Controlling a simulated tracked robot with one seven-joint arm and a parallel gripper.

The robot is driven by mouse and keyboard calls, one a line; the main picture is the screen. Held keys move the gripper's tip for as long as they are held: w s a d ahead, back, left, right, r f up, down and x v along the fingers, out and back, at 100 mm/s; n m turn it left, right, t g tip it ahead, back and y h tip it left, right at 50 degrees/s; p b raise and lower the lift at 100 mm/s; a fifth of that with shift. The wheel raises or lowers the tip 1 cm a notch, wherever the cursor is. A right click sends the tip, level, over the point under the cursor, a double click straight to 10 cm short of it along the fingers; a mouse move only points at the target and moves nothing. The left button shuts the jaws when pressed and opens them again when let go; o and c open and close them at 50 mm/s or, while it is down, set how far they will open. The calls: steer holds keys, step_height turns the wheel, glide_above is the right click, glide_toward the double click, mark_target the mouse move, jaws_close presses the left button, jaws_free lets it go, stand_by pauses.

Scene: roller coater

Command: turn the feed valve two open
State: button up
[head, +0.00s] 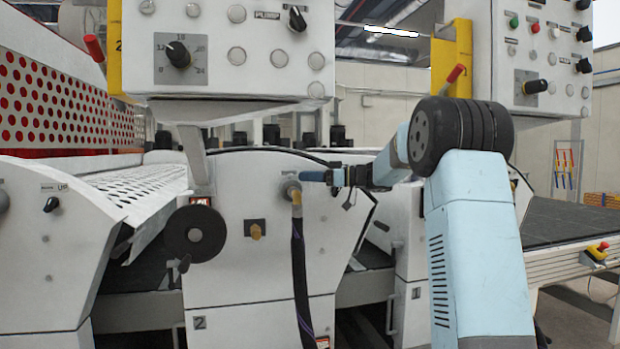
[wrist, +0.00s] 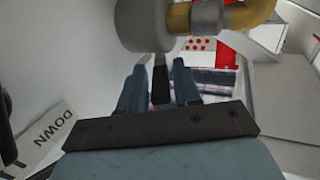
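Unit 2's white side panel (head: 235,267) carries a round grey valve body (head: 290,188) with a brass elbow and a dark hose hanging below. In the wrist view the grey valve body (wrist: 147,24) and brass elbow (wrist: 247,13) are large at the top. My gripper (head: 314,176) reaches in from the right, its fingers close beside the valve body. In the wrist view my gripper (wrist: 158,82) has its fingers apart, with a dark narrow bar (wrist: 160,84), seemingly the valve lever, between them. Thin gaps seem to show beside the bar; contact is unclear. The head view hides the lever.
A brass fitting (head: 256,230) and a black handwheel (head: 194,234) are on the left of the same panel. The dark hose (head: 300,275) hangs below the valve. A control box (head: 230,50) overhangs above. A "DOWN" label (wrist: 52,137) shows at lower left in the wrist view.

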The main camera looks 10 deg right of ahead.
jaws_close()
steer(key=shift+d, duration=0.2)
stand_by(0.3)
